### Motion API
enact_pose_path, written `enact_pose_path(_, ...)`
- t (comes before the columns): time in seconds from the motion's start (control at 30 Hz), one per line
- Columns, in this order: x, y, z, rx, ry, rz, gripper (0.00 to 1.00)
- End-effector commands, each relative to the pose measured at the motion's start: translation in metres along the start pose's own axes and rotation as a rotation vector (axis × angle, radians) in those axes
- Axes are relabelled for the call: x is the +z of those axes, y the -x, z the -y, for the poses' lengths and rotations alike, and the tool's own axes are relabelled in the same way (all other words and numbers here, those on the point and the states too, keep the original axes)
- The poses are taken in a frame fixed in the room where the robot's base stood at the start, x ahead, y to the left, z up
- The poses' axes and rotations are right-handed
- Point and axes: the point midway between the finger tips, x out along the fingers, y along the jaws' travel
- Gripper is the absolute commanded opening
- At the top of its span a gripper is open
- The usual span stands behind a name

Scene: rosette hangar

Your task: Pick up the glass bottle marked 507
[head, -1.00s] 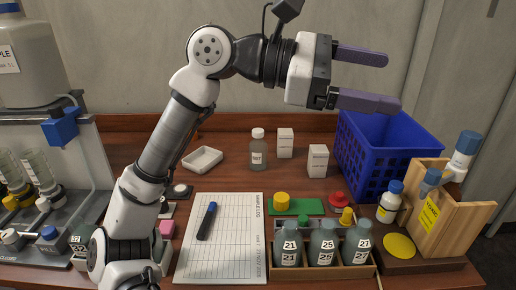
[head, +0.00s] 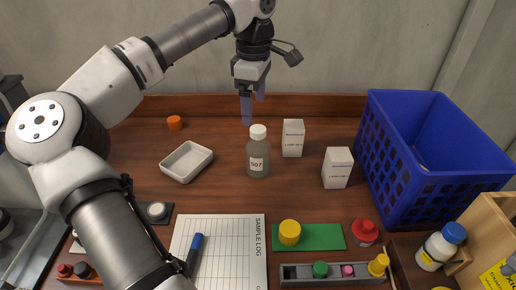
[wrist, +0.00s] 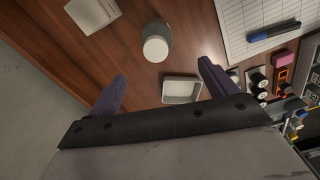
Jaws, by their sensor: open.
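The glass bottle marked 507 (head: 258,155) stands upright on the wooden desk, grey with a white cap and a white label. In the wrist view the bottle (wrist: 156,42) is seen from above, cap toward the camera, beyond the fingertips. My gripper (head: 253,108) points down above the desk, behind the bottle in the head view, with its fingers apart and nothing between them. Its two purple fingers also show in the wrist view (wrist: 162,72). The gripper and bottle do not appear to touch.
White cartons (head: 293,138) and (head: 337,167) stand right of the bottle, near a blue crate (head: 400,180). A white tray (head: 187,161) lies to the left. The sample log sheet (head: 225,235) and a green mat (head: 320,237) lie in front. An orange cup (head: 174,123) stands at the back.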

Motion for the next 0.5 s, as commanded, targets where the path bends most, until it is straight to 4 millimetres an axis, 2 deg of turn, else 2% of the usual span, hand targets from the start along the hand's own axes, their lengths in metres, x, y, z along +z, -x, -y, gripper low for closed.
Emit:
enact_pose_path(0.1, 0.001, -0.024, 0.001, -0.003, -0.002, 0.004, 0.85)
enact_pose_path(0.3, 0.002, -0.059, 0.0, -0.002, -0.002, 0.006, 0.85)
enact_pose_path(0.5, 0.003, -0.073, -0.001, 0.0, -0.002, 0.006, 0.85)
